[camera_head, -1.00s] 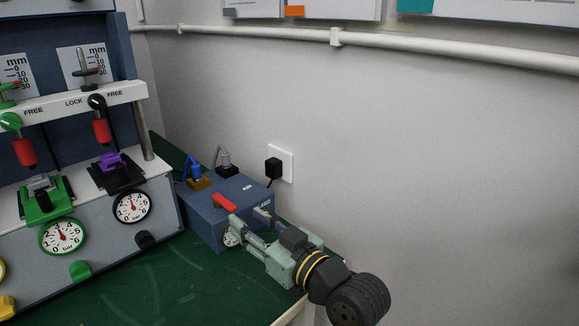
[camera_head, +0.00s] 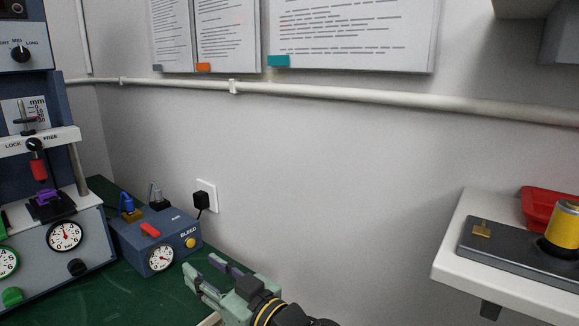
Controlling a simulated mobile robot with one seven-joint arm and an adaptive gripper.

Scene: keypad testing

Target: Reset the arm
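My gripper (camera_head: 203,270) is at the bottom centre of the head view, over the right edge of the green bench top (camera_head: 92,298). Its two fingers point up and left and stand apart, with nothing between them. It is just in front of and to the right of the blue bleed box (camera_head: 128,243), which has a gauge (camera_head: 160,258), a red lever (camera_head: 150,230) and a yellow knob (camera_head: 190,242). I see a gap between the fingers and the box. The rest of my arm is cut off by the bottom edge.
The test rig (camera_head: 55,265) with gauges and a purple clamp (camera_head: 46,196) stands at the left. A white shelf (camera_head: 452,238) at the right holds a grey plate, a yellow cylinder (camera_head: 566,228) and a red tray (camera_head: 537,203). A pipe (camera_head: 330,92) crosses the wall. The space between bench and shelf looks clear.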

